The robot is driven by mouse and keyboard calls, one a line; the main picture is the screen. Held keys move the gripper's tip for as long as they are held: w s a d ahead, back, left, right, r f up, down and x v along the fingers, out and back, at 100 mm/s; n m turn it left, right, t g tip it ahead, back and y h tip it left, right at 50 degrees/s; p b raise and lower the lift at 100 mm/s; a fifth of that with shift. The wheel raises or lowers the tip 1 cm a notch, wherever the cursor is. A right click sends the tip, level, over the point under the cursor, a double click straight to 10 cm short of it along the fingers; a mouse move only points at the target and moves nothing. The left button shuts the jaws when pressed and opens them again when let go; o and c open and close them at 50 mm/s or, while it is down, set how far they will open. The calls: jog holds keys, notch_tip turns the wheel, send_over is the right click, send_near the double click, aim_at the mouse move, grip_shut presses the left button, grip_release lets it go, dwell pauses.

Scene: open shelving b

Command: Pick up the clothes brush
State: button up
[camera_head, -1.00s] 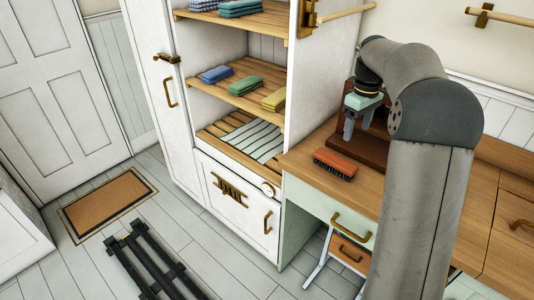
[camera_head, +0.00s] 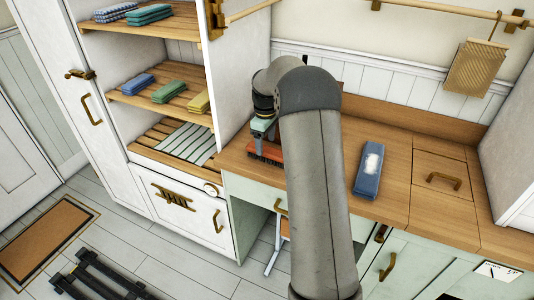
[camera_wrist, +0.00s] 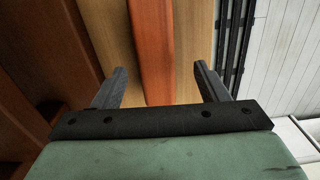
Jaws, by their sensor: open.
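The clothes brush (camera_head: 264,154), with a red-orange wooden back and dark bristles, lies on the wooden counter. It also shows in the wrist view (camera_wrist: 152,45), running lengthwise between the fingers. My gripper (camera_wrist: 160,75) is open, with one finger on either side of the brush and a visible gap to each. In the head view my gripper (camera_head: 262,139) is right over the brush and hides part of it. The height left between fingertips and brush is hard to tell.
A dark wooden object (camera_wrist: 65,60) stands close beside the brush. A blue item with a white patch (camera_head: 369,170) lies on the counter (camera_head: 398,150) to the right. Open shelves with folded cloths (camera_head: 168,92) stand left. A woven piece (camera_head: 474,68) hangs from the rail.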

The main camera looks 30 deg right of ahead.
aim_at(267, 149)
jog(key=f, duration=0.1)
jog(key=f+p, duration=0.1)
jog(key=f, duration=0.3)
jog(key=shift+d+f+p, duration=0.1)
jog(key=shift+d+p, duration=0.2)
jog(key=shift+p, duration=0.05)
jog(key=shift+c, duration=0.4)
jog(key=c, duration=1)
jog(key=shift+r, duration=0.65)
jog(key=s+a+r+b, duration=0.1)
jog(key=s+r, duration=0.3)
jog(key=s+a+r+b, duration=0.1)
jog(key=s+r+b, duration=0.1)
jog(key=s+r, duration=0.2)
jog(key=s+a+r+b, duration=0.2)
jog(key=s+r, duration=0.1)
jog(key=s, duration=0.2)
jog(key=shift+s+r, duration=0.25)
jog(key=shift+r, duration=0.15)
